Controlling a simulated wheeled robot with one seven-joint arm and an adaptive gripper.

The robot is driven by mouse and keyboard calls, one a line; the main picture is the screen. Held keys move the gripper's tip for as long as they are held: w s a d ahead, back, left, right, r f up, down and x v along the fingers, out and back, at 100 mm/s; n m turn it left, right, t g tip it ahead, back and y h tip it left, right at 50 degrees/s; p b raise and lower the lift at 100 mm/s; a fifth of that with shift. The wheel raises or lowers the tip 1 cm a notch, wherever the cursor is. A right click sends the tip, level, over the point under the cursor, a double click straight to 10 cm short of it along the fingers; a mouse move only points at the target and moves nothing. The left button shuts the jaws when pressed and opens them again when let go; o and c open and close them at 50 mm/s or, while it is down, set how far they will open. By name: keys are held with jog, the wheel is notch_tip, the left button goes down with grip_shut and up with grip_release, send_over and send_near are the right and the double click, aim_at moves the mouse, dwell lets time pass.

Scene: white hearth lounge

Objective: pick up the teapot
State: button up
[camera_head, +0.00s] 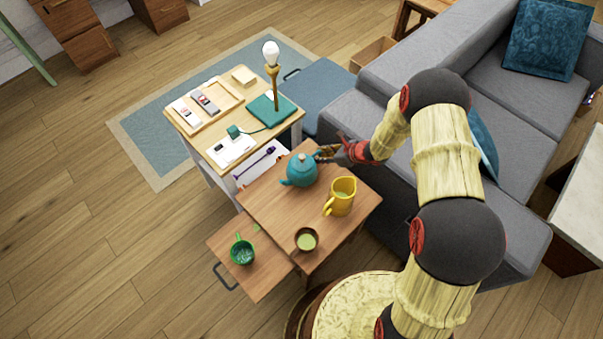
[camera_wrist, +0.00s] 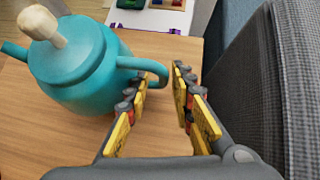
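The teal teapot (camera_head: 300,170) stands upright on the small wooden table (camera_head: 262,205). In the wrist view the teapot (camera_wrist: 80,70) fills the upper left, with its pale lid knob on top and its loop handle (camera_wrist: 157,68) pointing right. My gripper (camera_head: 324,153) is at the handle side of the teapot. In the wrist view my gripper (camera_wrist: 163,82) is open, its fingers apart. The end of the handle reaches into the gap between the fingertips. I cannot tell whether a finger touches it.
A yellow pitcher (camera_head: 341,196) and a brown cup (camera_head: 306,240) stand near the teapot. A green mug (camera_head: 242,251) is on a lower wooden surface. A side table with a lamp (camera_head: 273,70) is behind. The grey sofa (camera_wrist: 285,80) is close on the right.

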grip_shut()
dwell(1.0)
jog(key=shift+r, duration=0.1)
